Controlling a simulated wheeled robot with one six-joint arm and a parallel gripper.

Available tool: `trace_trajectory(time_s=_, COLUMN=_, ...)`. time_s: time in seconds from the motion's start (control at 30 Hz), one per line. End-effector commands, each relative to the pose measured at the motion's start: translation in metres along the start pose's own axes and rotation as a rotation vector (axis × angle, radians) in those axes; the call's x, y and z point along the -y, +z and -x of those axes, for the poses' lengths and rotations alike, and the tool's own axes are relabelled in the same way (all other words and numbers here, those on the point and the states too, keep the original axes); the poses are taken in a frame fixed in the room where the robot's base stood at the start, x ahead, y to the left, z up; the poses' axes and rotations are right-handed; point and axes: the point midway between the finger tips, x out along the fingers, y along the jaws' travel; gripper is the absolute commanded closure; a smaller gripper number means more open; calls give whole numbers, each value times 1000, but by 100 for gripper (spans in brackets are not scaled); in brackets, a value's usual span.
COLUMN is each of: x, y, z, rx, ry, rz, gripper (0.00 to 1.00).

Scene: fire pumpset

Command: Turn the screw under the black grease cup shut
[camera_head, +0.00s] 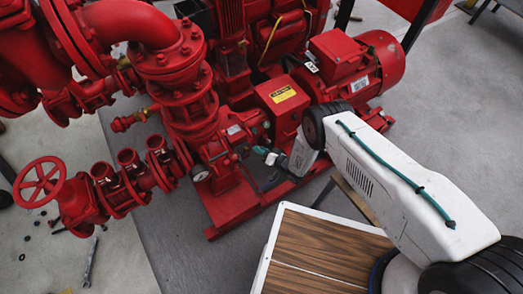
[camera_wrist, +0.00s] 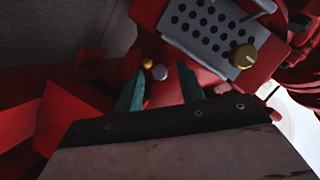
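My gripper (camera_head: 262,152) reaches in from the right at the red pump, close to its bearing housing. In the wrist view my gripper (camera_wrist: 161,70) shows two teal fingers standing apart with a gap between them. A small grey round part (camera_wrist: 160,73) and a small brass-coloured part (camera_wrist: 147,63) show in that gap, beyond the fingers. I cannot tell whether either is the screw, or whether a finger touches them. I cannot make out the black grease cup clearly in either view.
A grey perforated plate (camera_wrist: 208,25) with a brass knob (camera_wrist: 243,57) lies beyond the fingers at upper right. A red motor (camera_head: 352,65) and a red box with a yellow label (camera_head: 283,95) stand close by. A wood-topped table (camera_head: 325,250) is at the front.

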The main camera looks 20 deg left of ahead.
Motion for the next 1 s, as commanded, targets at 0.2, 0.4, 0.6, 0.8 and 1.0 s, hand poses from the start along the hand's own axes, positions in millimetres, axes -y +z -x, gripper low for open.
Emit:
trace_trajectory(time_s=0.2, x=-1, y=0, z=14, rx=0, ry=2, rz=-1, gripper=61)
trace_trajectory(time_s=0.4, x=-1, y=-1, z=49, rx=-1, ry=3, rz=-2, gripper=61)
trace_trajectory(time_s=0.6, x=0, y=-1, z=73, rx=-1, ry=1, rz=-1, gripper=61)
trace_trajectory(time_s=0.8, x=0, y=0, z=78, rx=0, ry=0, rz=0, gripper=61)
trace_trajectory(time_s=1.0, x=0, y=0, z=78, rx=0, ry=0, rz=0, gripper=61)
